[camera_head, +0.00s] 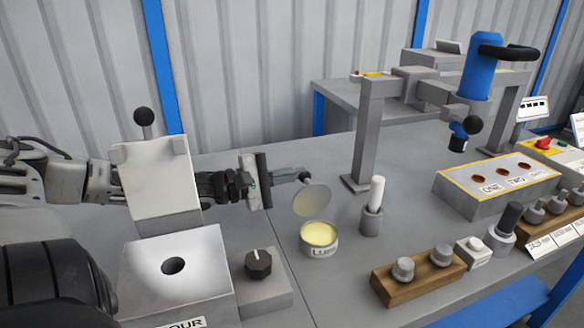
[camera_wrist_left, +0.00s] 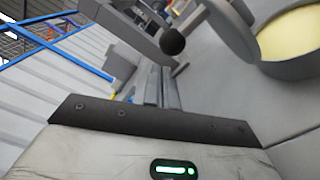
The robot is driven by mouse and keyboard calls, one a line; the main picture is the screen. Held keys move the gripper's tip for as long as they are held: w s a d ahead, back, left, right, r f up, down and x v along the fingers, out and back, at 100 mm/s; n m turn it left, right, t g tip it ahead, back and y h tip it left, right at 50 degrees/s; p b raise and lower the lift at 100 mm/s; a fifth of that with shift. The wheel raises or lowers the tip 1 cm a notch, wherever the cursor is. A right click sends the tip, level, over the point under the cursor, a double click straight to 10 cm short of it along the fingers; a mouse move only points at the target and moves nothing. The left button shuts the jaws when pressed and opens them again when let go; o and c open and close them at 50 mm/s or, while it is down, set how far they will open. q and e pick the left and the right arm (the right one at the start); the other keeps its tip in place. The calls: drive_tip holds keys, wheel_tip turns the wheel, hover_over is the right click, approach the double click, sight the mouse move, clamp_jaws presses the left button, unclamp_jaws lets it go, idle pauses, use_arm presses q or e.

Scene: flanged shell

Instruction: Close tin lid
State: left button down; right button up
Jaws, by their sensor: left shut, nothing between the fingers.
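The tin (camera_head: 321,240) is a small round container with pale yellow contents and a label on its front. It stands on the grey bench right of the black knob. Its round lid (camera_head: 312,200) stands raised at the tin's back edge, tilted open. My left gripper (camera_head: 305,177) is shut and empty, with its fingertips just behind and above the lid's upper edge; whether they touch it I cannot tell. The left wrist view shows the shut fingers (camera_wrist_left: 168,75) in the middle and the open tin (camera_wrist_left: 290,45) at upper right. My right gripper is out of view.
A post with a white top (camera_head: 372,205) stands close right of the tin. A wooden block with metal knobs (camera_head: 418,275) lies front right. A press frame (camera_head: 367,135) rises behind.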

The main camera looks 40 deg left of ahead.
sight(307, 192)
use_arm(q)
drive_tip(key=shift+s+d+r+p, duration=0.35)
drive_tip(key=shift+s+d+p, duration=0.15)
drive_tip(key=shift+s+d, duration=0.1)
drive_tip(key=shift+s+d+r+m+p, duration=0.2)
drive_tip(key=shift+d+r+m+p, duration=0.15)
drive_tip(key=shift+m+p, duration=0.6)
drive_tip(key=shift+a, duration=0.1)
